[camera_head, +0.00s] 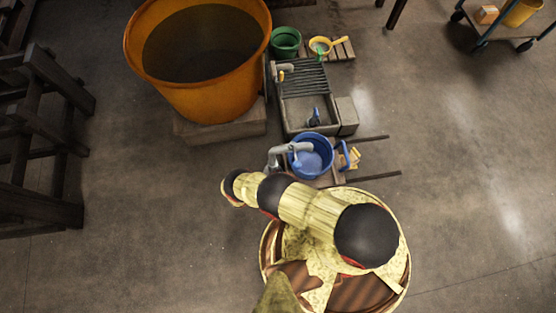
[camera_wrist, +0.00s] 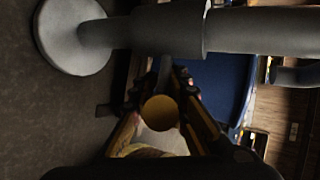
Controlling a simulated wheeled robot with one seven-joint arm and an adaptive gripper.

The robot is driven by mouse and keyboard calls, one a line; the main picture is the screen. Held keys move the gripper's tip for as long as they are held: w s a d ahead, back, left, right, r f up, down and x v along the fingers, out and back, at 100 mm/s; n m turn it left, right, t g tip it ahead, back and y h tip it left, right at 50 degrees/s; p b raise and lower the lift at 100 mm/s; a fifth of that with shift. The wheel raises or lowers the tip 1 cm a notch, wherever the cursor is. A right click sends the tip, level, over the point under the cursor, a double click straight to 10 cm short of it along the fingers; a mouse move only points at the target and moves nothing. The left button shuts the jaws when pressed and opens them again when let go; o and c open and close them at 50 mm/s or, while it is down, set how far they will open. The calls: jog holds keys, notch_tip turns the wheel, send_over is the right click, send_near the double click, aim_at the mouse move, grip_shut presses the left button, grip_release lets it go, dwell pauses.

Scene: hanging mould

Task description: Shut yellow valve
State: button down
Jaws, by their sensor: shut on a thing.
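A thick grey pipe (camera_wrist: 255,32) with a round flange (camera_wrist: 68,35) crosses the top of the wrist view. The yellow valve shows there as a round yellow piece (camera_wrist: 160,112) between the fingers of my gripper (camera_wrist: 170,80), just below the pipe. My gripper is shut on it; the fingertips are dark and the exact contact is hard to see. In the head view the grey pipe (camera_head: 291,149) stands at the left rim of a blue bucket (camera_head: 311,161). My arm reaches toward it from below, and its own links hide the gripper and the valve there.
A large orange tub (camera_head: 195,95) stands on a block at upper left. A wooden rack (camera_head: 45,130) is at left.

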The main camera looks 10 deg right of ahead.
jog(key=shift+a, duration=0.1)
dwell(0.5)
jog(key=c, duration=1.7)
grip_release()
jog(key=v, duration=1.2)
jog(key=shift+w+f, duration=0.1)
